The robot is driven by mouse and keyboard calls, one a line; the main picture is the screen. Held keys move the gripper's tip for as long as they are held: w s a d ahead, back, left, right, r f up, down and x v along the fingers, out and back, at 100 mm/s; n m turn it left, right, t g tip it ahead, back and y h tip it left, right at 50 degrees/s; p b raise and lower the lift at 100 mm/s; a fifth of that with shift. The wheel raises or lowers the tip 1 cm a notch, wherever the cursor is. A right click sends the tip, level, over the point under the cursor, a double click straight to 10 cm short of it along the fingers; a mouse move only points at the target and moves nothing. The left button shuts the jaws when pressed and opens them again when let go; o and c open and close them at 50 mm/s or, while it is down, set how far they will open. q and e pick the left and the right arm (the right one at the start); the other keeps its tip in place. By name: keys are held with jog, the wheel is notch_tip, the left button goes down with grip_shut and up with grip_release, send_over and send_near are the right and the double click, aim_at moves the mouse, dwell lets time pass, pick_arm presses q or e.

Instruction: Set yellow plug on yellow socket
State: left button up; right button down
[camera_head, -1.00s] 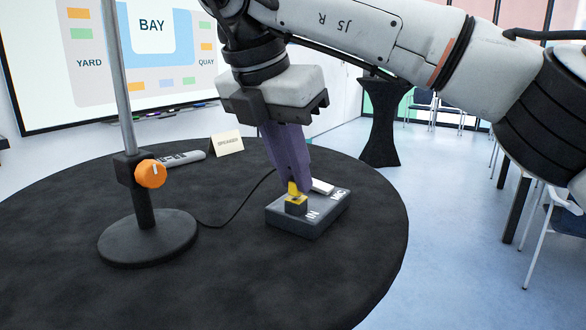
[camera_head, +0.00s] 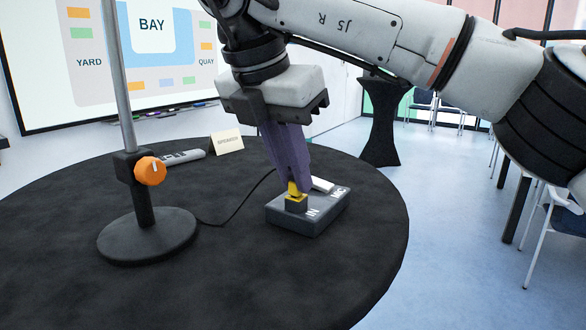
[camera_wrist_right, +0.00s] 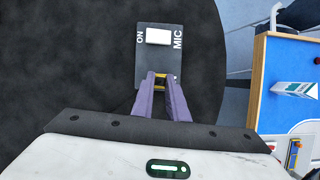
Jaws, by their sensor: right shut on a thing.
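My right gripper (camera_head: 292,178) points down with its purple fingers shut on the yellow plug (camera_head: 293,189). The plug is a small yellow piece, mostly hidden by the fingertips. It is at the top of the raised socket block (camera_head: 296,205) on the front of a dark grey box (camera_head: 318,220). A yellow rim shows there, but I cannot tell how deep the plug sits in the yellow socket. In the right wrist view the fingertips (camera_wrist_right: 161,78) meet over the box's near end, with yellow between them. My left gripper is not in view.
The box has a white switch (camera_head: 322,185) and a black cable behind it. A stand with an orange knob (camera_head: 150,171) rises at left on the round black table (camera_head: 250,290). The table front is clear.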

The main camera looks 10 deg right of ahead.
aim_at(293, 182)
jog(key=c, duration=1.2)
grip_release()
jog(key=shift+r+p, duration=1.95)
jog(key=shift+r, duration=1.6)
jog(key=shift+f, duration=0.1)
